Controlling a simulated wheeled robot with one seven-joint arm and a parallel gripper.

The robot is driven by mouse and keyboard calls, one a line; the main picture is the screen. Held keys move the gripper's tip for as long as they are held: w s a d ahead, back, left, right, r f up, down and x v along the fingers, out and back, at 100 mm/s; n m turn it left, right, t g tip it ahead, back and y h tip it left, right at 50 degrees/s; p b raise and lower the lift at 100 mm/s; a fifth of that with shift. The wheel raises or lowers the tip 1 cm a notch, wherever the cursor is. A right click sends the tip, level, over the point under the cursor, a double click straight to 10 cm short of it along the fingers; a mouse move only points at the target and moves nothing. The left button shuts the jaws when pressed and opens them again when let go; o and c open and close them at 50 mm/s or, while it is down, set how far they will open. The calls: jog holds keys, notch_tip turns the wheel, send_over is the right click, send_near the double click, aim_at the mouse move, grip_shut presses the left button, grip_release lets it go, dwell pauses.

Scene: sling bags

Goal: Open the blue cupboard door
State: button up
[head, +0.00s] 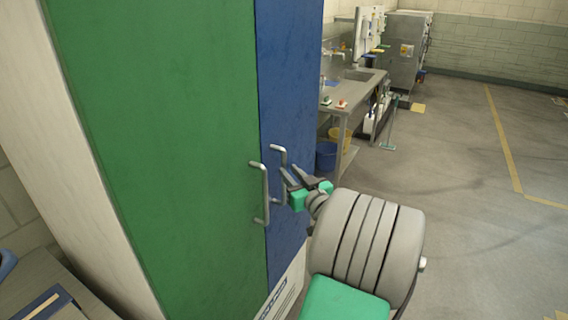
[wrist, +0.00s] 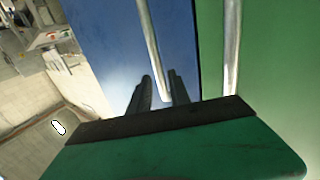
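The blue cupboard door (head: 291,75) is closed, to the right of a green door (head: 160,120). Its metal bar handle (head: 277,154) is upright, close beside the green door's handle (head: 265,195). My gripper (head: 289,169) is at the blue door's handle, its fingers pointing at the door. In the wrist view the fingers (wrist: 160,73) are apart, and the blue door's handle (wrist: 152,40) runs down between them in the picture. I cannot tell whether either finger touches the bar. The green door's handle (wrist: 232,45) is to the right, outside the fingers.
A metal sink bench (head: 352,88) stands beyond the cupboard, with a blue bin (head: 326,156) and a yellow bin (head: 340,138) by it. A grey surface (head: 40,280) is at the lower left. The floor (head: 480,220) to the right is clear.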

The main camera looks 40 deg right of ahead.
aim_at(285, 167)
jog(key=p+x, duration=0.1)
jog(key=x, duration=0.3)
jog(key=shift+w, duration=0.2)
jog(key=shift+c, duration=0.5)
grip_shut()
dwell(0.7)
